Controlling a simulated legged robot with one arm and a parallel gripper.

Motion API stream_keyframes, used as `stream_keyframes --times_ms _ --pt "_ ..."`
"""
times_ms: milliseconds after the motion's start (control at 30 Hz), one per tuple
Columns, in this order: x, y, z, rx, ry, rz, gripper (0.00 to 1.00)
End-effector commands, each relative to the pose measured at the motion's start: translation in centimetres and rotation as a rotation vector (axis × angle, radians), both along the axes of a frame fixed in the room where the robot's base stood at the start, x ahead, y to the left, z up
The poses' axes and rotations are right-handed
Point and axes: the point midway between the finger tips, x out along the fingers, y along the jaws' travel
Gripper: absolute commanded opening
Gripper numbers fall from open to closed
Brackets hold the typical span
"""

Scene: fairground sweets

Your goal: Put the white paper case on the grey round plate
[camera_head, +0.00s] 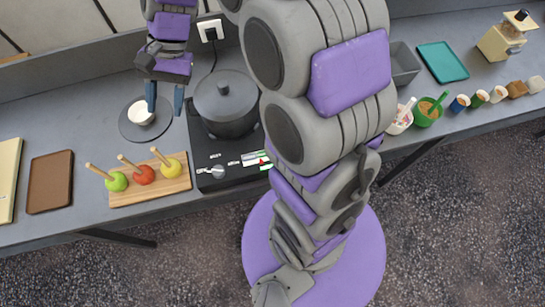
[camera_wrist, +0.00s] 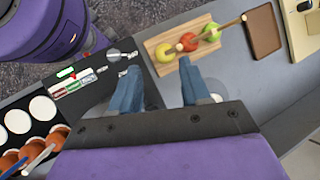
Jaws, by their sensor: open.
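The white paper case (camera_head: 139,114) sits on the dark grey round plate (camera_head: 132,133), left of the black pot in the head view. My gripper (camera_head: 165,108) is open, with its two blue fingers pointing down. Its left finger overlaps the right edge of the case in the head view; the right finger is beyond the plate's right side. No object shows between the fingers. In the wrist view, the open fingers (camera_wrist: 157,80) show with a small white part of the case (camera_wrist: 216,98) beside the right finger. The plate is mostly hidden there.
The black lidded pot (camera_head: 226,108) stands on a black hob (camera_head: 210,178), close right of my gripper. A wooden board (camera_head: 150,191) with three apples on sticks lies in front, and a brown tray (camera_head: 50,182) to the left. White round items (camera_wrist: 42,108) show in the wrist view.

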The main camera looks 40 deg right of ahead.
Motion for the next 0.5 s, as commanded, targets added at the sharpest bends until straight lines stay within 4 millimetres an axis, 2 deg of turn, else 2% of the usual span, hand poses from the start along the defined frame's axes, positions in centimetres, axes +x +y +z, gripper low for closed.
stream_keyframes --times_ms 33,100,300,500 --pt "-2.0 -0.5 0.4 -0.024 -0.023 0.039 0.47" --pt "-4.3 -1.3 0.6 -0.059 -0.054 0.094 0.47" --pt "-10.9 -4.1 0.5 -0.164 -0.134 0.251 0.47" --pt "-17.4 -7.3 -0.3 -0.265 -0.189 0.407 0.47"
